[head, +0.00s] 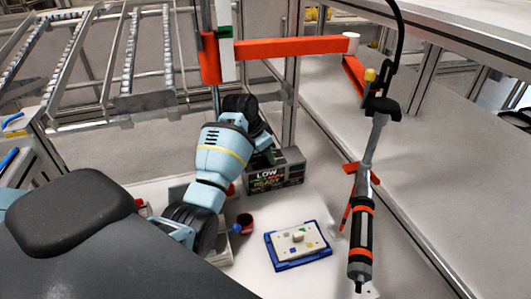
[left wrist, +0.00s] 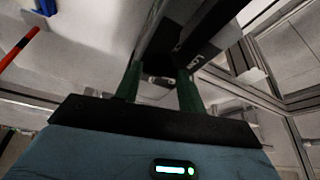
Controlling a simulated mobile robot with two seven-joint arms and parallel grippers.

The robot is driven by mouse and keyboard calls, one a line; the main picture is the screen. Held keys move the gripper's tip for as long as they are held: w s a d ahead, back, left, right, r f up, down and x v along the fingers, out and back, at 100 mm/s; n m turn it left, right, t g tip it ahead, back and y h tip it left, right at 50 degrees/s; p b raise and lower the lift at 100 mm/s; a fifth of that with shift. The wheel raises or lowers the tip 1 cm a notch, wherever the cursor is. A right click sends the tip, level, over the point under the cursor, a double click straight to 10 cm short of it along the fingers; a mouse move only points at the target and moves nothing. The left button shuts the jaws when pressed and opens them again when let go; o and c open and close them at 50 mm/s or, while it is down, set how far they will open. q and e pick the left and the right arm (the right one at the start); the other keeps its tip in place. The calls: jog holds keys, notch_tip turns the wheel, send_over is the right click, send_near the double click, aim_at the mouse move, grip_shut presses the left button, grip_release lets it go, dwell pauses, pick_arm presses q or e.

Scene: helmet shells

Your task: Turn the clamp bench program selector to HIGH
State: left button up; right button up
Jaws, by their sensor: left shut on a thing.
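The clamp bench program selector box (head: 277,178) is a dark unit standing at the back of the white bench. Its front shows LOW in white letters and READY in green below. My left arm reaches over to it, and my left gripper (head: 262,157) is at its upper left side, partly hidden by my own wrist. In the left wrist view my left gripper (left wrist: 159,84) has its two green fingers shut on the selector at the dark box (left wrist: 180,35). The selector's exact angle is too small and covered to read. My right gripper is not in view.
A blue-edged tray (head: 272,252) with a pale plate lies on the bench front. A dark red-rimmed cup (head: 244,224) stands left of it. A power screwdriver (head: 361,235) hangs at right from an orange arm (head: 290,47). Roller racks (head: 130,50) stand behind.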

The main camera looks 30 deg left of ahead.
aim_at(265, 161)
pick_arm(q)
jog(key=o, duration=1)
jog(key=shift+r, duration=0.6)
notch_tip(265, 161, up, 3)
jog(key=shift+f, duration=0.15)
jog(key=s+d, duration=0.2)
jog(key=s, duration=0.2)
jog(key=s+d, duration=0.3)
jog(key=s, duration=0.2)
jog(key=s+d+r, duration=0.1)
jog(key=s+d, duration=0.2)
jog(key=s, duration=0.1)
jog(key=shift+s+d+r, duration=0.1)
jog(key=shift+s+d, duration=0.1)
jog(key=shift+s, duration=0.1)
jog(key=shift+c, duration=0.2)
